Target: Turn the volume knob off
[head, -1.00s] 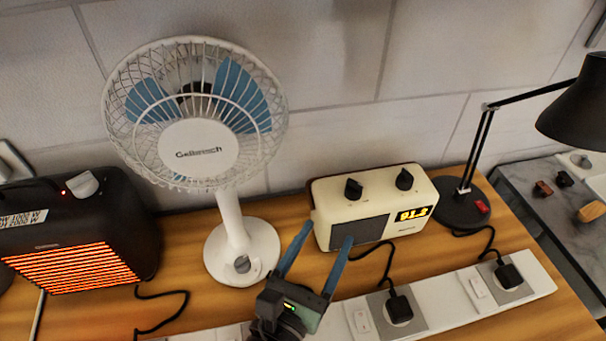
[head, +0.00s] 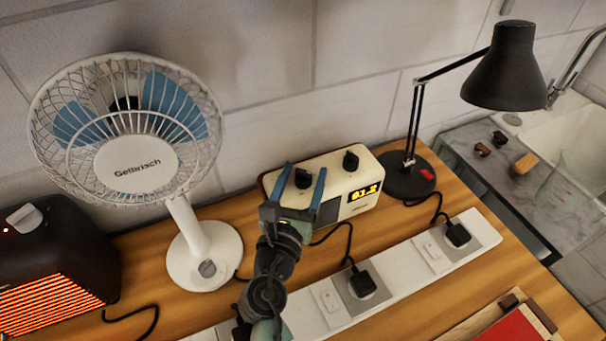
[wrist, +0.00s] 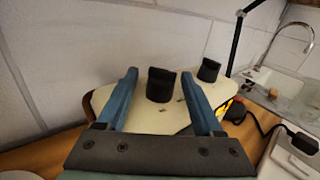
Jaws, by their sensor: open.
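A cream radio (head: 338,207) with a lit yellow display (head: 364,191) stands on the wooden bench. Two black knobs are on its top: a left knob (head: 303,178) and a right knob (head: 350,161). I cannot read any label that tells which is volume. My gripper (head: 304,168) is open, its blue fingers reaching over the radio on either side of the left knob. In the wrist view the left knob (wrist: 160,87) shows between the fingers, apart from both; the right knob (wrist: 208,70) is beyond the right finger. The radio's left front is hidden behind my gripper.
A white fan (head: 137,165) stands left of the radio, and a glowing heater (head: 60,250) is further left. A black lamp (head: 508,70) stands to the right. A white power strip (head: 400,272) with plugs runs along the front. A red object (head: 510,328) lies at front right.

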